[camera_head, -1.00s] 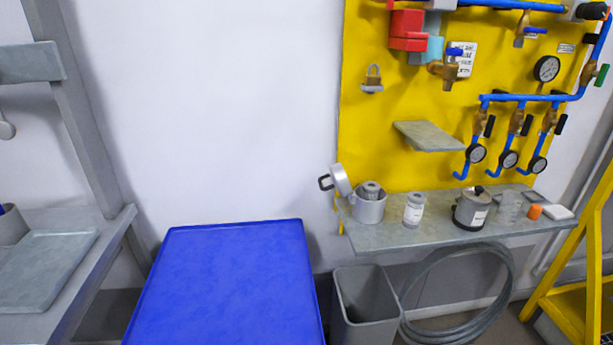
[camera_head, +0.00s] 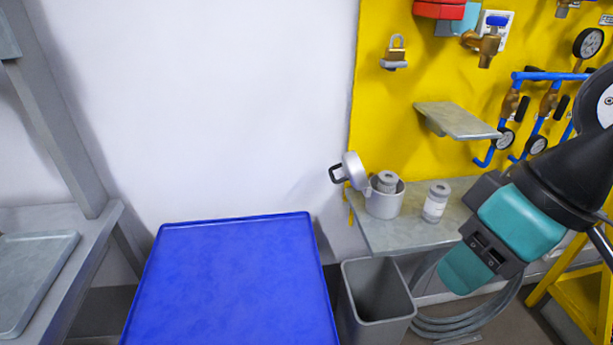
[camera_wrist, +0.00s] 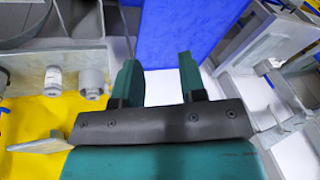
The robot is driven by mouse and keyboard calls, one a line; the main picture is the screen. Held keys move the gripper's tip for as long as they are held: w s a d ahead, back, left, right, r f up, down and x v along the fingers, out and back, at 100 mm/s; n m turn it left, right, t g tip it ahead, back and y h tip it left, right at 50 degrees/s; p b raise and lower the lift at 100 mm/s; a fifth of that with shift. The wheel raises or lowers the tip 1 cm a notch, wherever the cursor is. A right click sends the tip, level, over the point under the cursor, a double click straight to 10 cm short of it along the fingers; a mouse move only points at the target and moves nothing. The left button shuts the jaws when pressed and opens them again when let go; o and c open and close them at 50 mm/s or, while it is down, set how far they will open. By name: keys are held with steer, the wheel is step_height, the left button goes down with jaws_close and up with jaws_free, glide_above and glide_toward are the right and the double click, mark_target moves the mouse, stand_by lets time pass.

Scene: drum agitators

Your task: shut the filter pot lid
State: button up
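The filter pot (camera_head: 385,204) is a small grey metal pot on the left end of the wall shelf, with a grey cylindrical piece standing in its mouth. Its lid (camera_head: 354,171) stands open, tilted up at the pot's left side, with a dark loop handle (camera_head: 337,174) facing left. The pot also shows in the wrist view (camera_wrist: 93,84), small; the lid is hard to make out there. My gripper (camera_head: 464,273) is in front of the shelf, to the right of and lower in the picture than the pot, apart from it. In the wrist view its teal fingers (camera_wrist: 160,82) are open and empty.
A labelled jar (camera_head: 436,202) stands right of the pot on the grey shelf (camera_head: 396,238). A small bracket shelf (camera_head: 455,120) juts out above. A grey bin (camera_head: 378,300) stands below, beside a blue-topped table (camera_head: 235,285). My arm hides the shelf's right part.

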steer(key=w+a+f+n+t+h+b, duration=0.1)
steer(key=w+f+n+t+h+b, duration=0.3)
steer(key=w+f+b, duration=0.85)
steer(key=n+t+h+b, duration=0.2)
steer(key=n+t+b, duration=1.15)
steer(key=b, duration=1.15)
glide_toward(332, 174)
steer(key=w+p, duration=0.3)
steer(key=p, duration=0.7)
steer(key=w+m+t+p, duration=0.1)
steer(key=w+p, duration=0.2)
steer(key=p, duration=0.7)
steer(key=w+d+m+t+p, duration=0.1)
steer(key=w+p, duration=0.2)
steer(key=p, duration=0.8)
steer(key=shift+w+p, duration=0.3)
steer(key=shift+p, duration=0.35)
steer(key=shift+d+f, duration=0.1)
steer(key=shift+w+f, duration=0.1)
